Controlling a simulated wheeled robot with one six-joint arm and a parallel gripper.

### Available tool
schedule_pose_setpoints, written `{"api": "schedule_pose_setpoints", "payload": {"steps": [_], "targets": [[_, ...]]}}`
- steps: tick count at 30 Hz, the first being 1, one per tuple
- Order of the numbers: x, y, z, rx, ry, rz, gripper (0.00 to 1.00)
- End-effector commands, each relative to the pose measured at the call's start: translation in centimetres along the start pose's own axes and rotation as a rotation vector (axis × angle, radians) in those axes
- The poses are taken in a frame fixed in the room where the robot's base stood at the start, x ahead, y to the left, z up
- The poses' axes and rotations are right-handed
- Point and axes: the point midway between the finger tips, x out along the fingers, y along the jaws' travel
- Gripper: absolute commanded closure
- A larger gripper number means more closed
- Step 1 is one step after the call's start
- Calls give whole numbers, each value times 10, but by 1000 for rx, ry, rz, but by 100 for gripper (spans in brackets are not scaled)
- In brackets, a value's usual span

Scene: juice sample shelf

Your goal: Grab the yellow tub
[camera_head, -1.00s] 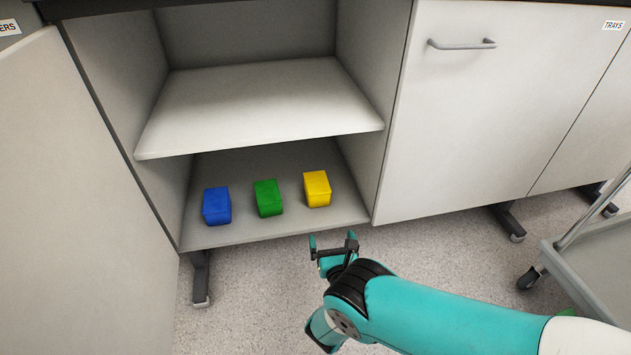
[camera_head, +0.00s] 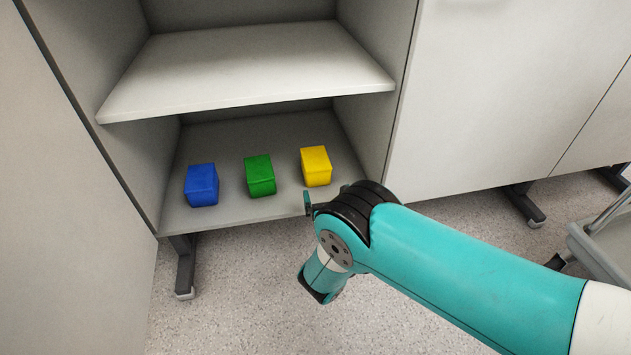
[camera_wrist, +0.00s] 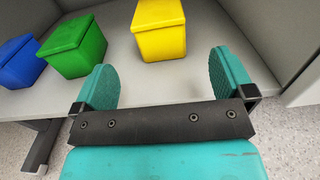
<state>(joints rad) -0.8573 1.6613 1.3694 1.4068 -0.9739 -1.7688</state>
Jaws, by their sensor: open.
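The yellow tub (camera_head: 316,167) stands upright on the lower shelf of the open cabinet, the rightmost of three tubs. It also shows in the wrist view (camera_wrist: 159,29), just beyond my gripper and between the lines of its two fingers. My gripper (camera_wrist: 162,82) is open and empty, at the shelf's front edge, with a gap between the fingertips and the tub. In the head view my gripper (camera_head: 322,198) is mostly hidden behind my own wrist; one fingertip shows.
A green tub (camera_head: 260,176) and a blue tub (camera_head: 201,185) stand left of the yellow one. The upper shelf (camera_head: 245,70) overhangs them and is empty. The cabinet's right side wall (camera_head: 368,125) is close to the yellow tub. A grey cart (camera_head: 603,240) stands at the far right.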

Motion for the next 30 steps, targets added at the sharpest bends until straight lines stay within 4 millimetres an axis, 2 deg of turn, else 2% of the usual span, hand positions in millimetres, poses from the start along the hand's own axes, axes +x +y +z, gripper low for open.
{"api": "schedule_pose_setpoints", "payload": {"steps": [1, 3, 9, 17, 27, 30], "targets": [[5, -1, -6, 3, -3, -3, 0], [24, -3, -4, 7, -6, -6, 0], [60, -3, -4, 5, -3, -6, 0], [78, -2, -2, 2, -1, -3, 0], [121, 1, -5, 4, -3, -5, 0], [126, 2, -2, 1, -1, -3, 0]]}}
